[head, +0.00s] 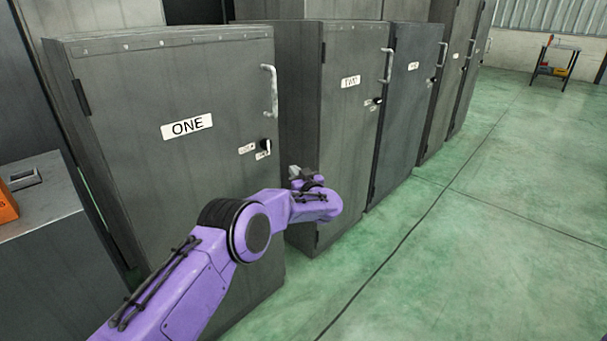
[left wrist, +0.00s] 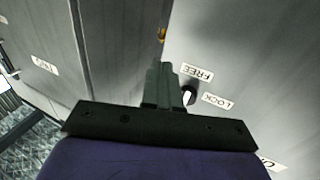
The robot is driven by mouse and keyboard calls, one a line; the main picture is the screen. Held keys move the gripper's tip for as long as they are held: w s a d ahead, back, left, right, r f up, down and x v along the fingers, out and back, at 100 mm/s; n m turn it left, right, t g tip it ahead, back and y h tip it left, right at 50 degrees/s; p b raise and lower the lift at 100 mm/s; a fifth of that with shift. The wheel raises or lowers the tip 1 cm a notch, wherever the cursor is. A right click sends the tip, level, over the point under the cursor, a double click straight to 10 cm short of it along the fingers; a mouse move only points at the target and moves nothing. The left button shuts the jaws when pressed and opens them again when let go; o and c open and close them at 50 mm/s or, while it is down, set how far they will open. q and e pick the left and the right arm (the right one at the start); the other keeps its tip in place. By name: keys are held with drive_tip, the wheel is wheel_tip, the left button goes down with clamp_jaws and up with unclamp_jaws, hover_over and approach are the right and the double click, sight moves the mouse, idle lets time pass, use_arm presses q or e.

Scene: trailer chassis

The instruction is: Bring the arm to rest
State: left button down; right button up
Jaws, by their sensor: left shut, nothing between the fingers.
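My purple left arm reaches in from the bottom left of the head view. Its gripper (head: 297,172) is in front of the cabinets, low and to the right of the knob (head: 266,144) on the cabinet marked ONE (head: 188,185). In the left wrist view the fingers of the left gripper (left wrist: 163,72) are together and hold nothing. The knob (left wrist: 189,96) shows just right of the fingers there, beside the FREE label (left wrist: 197,73) and the LOCK label (left wrist: 217,101). I cannot tell whether the fingers touch the knob. My right gripper is not in view.
Cabinet ONE has a vertical handle (head: 270,91); its door looks shut. More grey cabinets (head: 345,120) run back to the right. A low grey cabinet (head: 45,215) with an orange item (head: 6,205) stands at left. The green floor (head: 480,220) at right is clear.

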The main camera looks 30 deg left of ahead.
use_arm(q)
drive_tip(key=s+d, duration=0.2)
drive_tip(key=d, duration=0.3)
drive_tip(key=s+d+f+t+h, duration=0.1)
drive_tip(key=s+d+f+h, duration=0.1)
drive_tip(key=f, duration=0.4)
drive_tip(key=s+d+f+t+h, duration=0.1)
drive_tip(key=s+d+f+h, duration=0.1)
drive_tip(key=f, duration=0.4)
drive_tip(key=s+f+m+g+h, duration=0.1)
drive_tip(key=s+f+g+h, duration=0.15)
drive_tip(key=s+f, duration=0.75)
drive_tip(key=s+f+m+g+h, duration=0.1)
drive_tip(key=s+f+g+h, duration=0.15)
drive_tip(key=s+f, duration=0.8)
drive_tip(key=s+a+m+g+h, duration=0.15)
drive_tip(key=s+g, duration=0.35)
drive_tip(key=s, duration=2.3)
wheel_tip(320, 180, up, 17)
drive_tip(key=p, duration=1.6)
drive_tip(key=shift+s, duration=0.4)
